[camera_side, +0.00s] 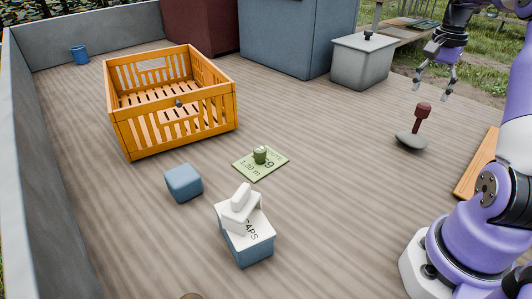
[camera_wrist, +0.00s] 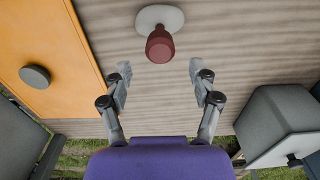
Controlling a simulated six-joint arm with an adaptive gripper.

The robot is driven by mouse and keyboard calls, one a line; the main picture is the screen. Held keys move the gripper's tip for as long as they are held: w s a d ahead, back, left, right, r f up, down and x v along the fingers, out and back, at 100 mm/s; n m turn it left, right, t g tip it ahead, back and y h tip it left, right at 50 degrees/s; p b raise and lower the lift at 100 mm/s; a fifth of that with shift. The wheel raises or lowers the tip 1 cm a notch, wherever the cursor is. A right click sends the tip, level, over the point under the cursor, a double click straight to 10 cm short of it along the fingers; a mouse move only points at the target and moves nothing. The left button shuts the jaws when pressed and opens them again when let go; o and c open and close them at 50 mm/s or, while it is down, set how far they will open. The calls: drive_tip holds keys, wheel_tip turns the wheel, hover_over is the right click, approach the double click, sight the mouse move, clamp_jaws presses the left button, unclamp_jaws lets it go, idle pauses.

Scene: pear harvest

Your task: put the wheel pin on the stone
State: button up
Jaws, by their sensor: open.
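The wheel pin (camera_side: 422,112), dark red with a thick head, stands upright on the flat grey stone (camera_side: 411,142) at the right of the deck. In the wrist view the pin (camera_wrist: 160,46) shows head-on at the top centre, with the pale stone (camera_wrist: 172,14) behind it. My gripper (camera_side: 432,88) is open and empty, above the pin in the side view and apart from it. In the wrist view my gripper (camera_wrist: 160,71) has its fingers spread wide, with the pin's head just beyond the gap between the tips.
An orange slatted crate (camera_side: 180,140) stands at the back left. A blue block (camera_side: 184,183), a CAPS box (camera_side: 250,248) and a green card (camera_side: 245,168) with a small green weight lie mid-deck. A grey bin (camera_side: 360,68) stands behind. An orange board (camera_side: 482,165) lies right of the stone.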

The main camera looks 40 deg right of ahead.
wheel_tip(320, 180, up, 2)
drive_tip(key=shift+r, duration=0.15)
drive_tip(key=w+a+r+n+t+h, duration=0.1)
drive_tip(key=w+a+r+n, duration=0.1)
drive_tip(key=a+n, duration=0.35)
drive_tip(key=w+a+r+n+t, duration=0.1)
drive_tip(key=w+a+r+n, duration=0.15)
drive_tip(key=a, duration=0.65)
drive_tip(key=s+a+f+n+t, duration=0.1)
drive_tip(key=s+a+f+n, duration=0.1)
drive_tip(key=a+n, duration=0.3)
drive_tip(key=s+a+f+n+t+y, duration=0.1)
drive_tip(key=a+n, duration=0.4)
drive_tip(key=a, duration=0.6)
drive_tip(key=shift+s+a+f+t, duration=0.2)
drive_tip(key=shift+s+f+t, duration=0.55)
drive_tip(key=shift+s+t, duration=0.1)
